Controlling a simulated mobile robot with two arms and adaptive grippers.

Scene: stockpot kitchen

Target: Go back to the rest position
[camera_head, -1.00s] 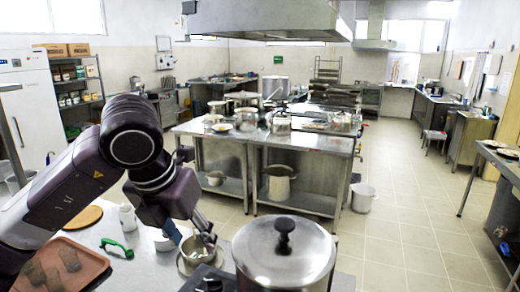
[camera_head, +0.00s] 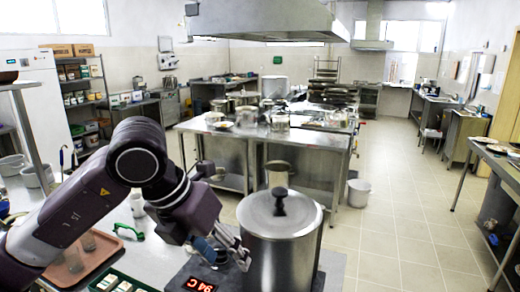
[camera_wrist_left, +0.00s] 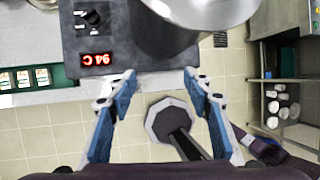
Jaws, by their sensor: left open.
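My left gripper (camera_head: 226,252) is open and empty in the head view, just left of the large lidded stockpot (camera_head: 281,238). In the left wrist view the two blue-padded fingers (camera_wrist_left: 160,92) stand wide apart with nothing between them. Beyond them are the dark hot plate (camera_wrist_left: 115,40), its red display reading 94 C, and the lower part of the shiny pot (camera_wrist_left: 203,8). My left arm comes in from the left over the counter. My right gripper does not show.
A reddish tray (camera_head: 72,262), a green-handled tool (camera_head: 128,231) and a dark green box of small containers (camera_head: 118,282) lie on the counter at left. A steel island (camera_head: 262,140) stands behind. The tiled floor (camera_head: 405,215) at right is clear.

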